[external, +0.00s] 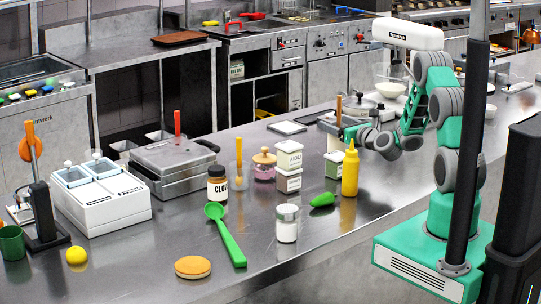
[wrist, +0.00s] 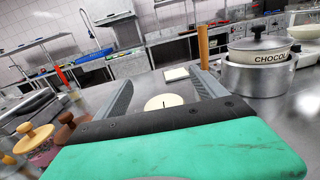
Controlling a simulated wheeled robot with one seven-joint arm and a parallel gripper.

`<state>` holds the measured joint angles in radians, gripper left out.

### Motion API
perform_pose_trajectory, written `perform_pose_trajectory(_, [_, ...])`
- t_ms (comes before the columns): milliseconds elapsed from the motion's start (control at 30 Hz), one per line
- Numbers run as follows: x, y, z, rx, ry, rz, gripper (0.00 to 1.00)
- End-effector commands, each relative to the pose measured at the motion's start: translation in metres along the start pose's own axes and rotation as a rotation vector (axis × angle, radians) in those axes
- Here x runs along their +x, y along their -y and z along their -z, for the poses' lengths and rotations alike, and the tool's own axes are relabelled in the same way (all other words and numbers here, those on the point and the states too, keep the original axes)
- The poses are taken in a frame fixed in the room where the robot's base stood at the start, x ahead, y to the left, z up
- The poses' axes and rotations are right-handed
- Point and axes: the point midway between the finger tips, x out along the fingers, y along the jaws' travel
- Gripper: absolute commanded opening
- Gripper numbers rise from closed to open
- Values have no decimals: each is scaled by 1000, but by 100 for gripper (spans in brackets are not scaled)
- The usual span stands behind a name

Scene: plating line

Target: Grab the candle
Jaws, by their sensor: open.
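The candle (wrist: 163,102) is a round, cream-white top with a dark wick in the wrist view. It appears between the two fingers of my gripper (wrist: 165,92), which are spread apart, one on each side. The front mount of the gripper hides its lower part. I cannot tell whether either finger touches it. In the external view, my gripper (external: 345,132) is low over the counter, behind the yellow bottle. A pale shape (external: 335,146) below it may be the candle, partly hidden by the gripper and a green-labelled box (external: 333,166).
A lidded pot (wrist: 258,77) is right of the fingers, near an upright wooden handle (wrist: 203,45). Jars with knobbed lids (wrist: 35,138) are at left.

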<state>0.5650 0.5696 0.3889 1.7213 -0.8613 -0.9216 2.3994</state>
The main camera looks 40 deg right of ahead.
Motion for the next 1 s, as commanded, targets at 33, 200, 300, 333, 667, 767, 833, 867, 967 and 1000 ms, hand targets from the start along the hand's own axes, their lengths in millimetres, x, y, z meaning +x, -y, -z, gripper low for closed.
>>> perform_pose_trajectory(33, [0, 0, 9, 2, -4, 0, 81])
perform_pose_trajectory(200, [-1, 0, 48, 2, -6, 0, 81])
perform_pose_trajectory(300, [21, -2, 38, -5, 0, -5, 81])
perform_pose_trajectory(333, [25, -1, 39, -6, 0, -4, 81])
perform_pose_trajectory(667, [30, -1, 42, -4, -2, -2, 76])
perform_pose_trajectory(767, [30, -1, 42, -4, -2, -2, 68])
perform_pose_trajectory(833, [30, -1, 42, -4, -2, -2, 62])
perform_pose_trajectory(867, [30, -1, 42, -4, -2, -2, 60])
perform_pose_trajectory(967, [30, -1, 42, -4, -2, -2, 52])
perform_pose_trajectory(1000, [30, -1, 41, -4, -2, -2, 48])
